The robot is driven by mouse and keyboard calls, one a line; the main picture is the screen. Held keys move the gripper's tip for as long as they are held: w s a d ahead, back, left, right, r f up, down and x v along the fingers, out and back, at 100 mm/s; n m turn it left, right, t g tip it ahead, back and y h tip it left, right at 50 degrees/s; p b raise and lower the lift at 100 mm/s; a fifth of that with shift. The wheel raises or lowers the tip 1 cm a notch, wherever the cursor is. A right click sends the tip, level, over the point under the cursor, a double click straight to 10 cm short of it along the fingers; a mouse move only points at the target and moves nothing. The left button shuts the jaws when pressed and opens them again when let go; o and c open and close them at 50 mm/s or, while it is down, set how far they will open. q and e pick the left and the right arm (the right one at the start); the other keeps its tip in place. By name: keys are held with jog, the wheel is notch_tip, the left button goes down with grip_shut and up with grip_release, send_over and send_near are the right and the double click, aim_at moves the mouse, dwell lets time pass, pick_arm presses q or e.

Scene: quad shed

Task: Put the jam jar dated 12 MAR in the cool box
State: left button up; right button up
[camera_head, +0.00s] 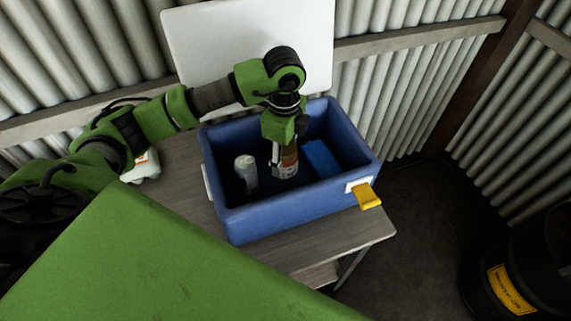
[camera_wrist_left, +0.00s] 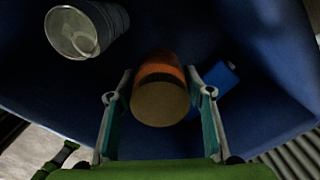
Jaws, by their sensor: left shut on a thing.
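The blue cool box (camera_head: 290,215) stands open on a wooden table, its white lid raised behind it. My left gripper (camera_head: 284,165) reaches down inside the box and is shut on a jar (camera_head: 287,169) with an orange-brown body and a pale label. The date on the label is too small to read. In the left wrist view the jar's round brownish lid (camera_wrist_left: 160,104) sits between the two fingers of the left gripper (camera_wrist_left: 160,100). I cannot tell whether the jar touches the box floor. My right gripper is not in view.
The white lid (camera_head: 215,50) is behind. A black barrel (camera_head: 520,270) stands right.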

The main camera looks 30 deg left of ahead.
aim_at(285, 167)
pick_arm(q)
jog(key=shift+w+f, duration=0.2)
jog(key=shift+f, duration=0.15)
jog(key=shift+w+f, duration=0.1)
jog(key=shift+f, duration=0.25)
notch_tip(285, 167, down, 3)
jog(key=shift+r+p, duration=0.1)
jog(key=shift+p, duration=0.3)
jog(key=shift+f, duration=0.3)
jog(key=o, duration=1.7)
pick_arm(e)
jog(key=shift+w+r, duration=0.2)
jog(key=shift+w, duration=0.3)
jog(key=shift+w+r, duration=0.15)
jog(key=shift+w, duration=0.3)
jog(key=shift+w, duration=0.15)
